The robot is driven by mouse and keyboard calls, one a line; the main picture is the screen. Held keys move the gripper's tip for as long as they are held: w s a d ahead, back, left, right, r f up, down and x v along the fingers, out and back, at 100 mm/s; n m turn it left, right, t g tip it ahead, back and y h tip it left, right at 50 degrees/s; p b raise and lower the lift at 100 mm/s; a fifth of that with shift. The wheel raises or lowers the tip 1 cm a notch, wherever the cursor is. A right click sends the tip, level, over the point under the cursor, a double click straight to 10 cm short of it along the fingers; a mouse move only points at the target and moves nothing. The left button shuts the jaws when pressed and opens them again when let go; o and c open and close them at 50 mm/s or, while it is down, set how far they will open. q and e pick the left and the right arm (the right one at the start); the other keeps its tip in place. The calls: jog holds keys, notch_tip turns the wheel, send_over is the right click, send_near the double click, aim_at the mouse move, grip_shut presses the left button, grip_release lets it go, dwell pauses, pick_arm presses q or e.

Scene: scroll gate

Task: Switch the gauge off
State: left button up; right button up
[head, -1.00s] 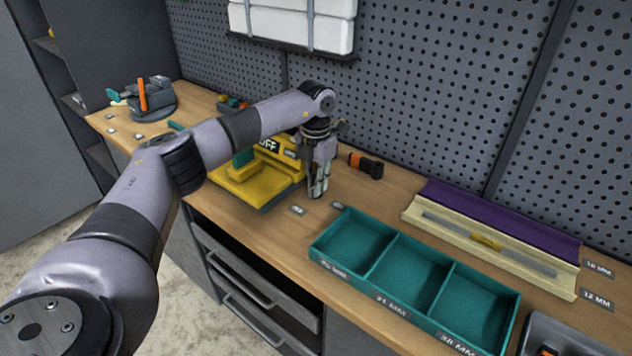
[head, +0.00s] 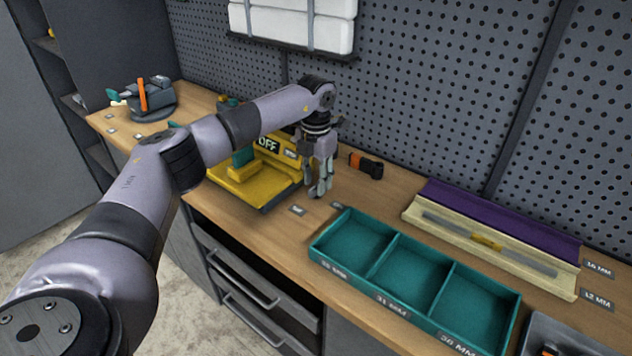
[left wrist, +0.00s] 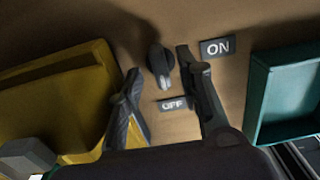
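The yellow gauge (head: 248,190) sits on the bench, and its display (head: 268,145) reads OFF in the head view. In the left wrist view its yellow body (left wrist: 60,95) is at the left. A small dark lever switch (left wrist: 160,65) stands on the bench, its pale end toward the OFF plate (left wrist: 172,103). The ON plate (left wrist: 217,46) is up and to the right of it. My left gripper (head: 320,192) is over the bench right of the gauge, pointing down. In the left wrist view its fingers (left wrist: 158,63) are apart on either side of the lever; contact cannot be told. My right gripper is out of view.
A teal three-compartment tray (head: 377,265) stands close to the right of my left gripper. A black and orange object (head: 366,165) lies behind it. A cream and purple rack (head: 490,245) is further right. The pegboard wall (head: 420,90) closes off the back.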

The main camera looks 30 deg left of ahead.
pick_arm(q)
notch_tip(320, 180, up, 11)
dwell(0.3)
jog(key=shift+f, duration=0.1)
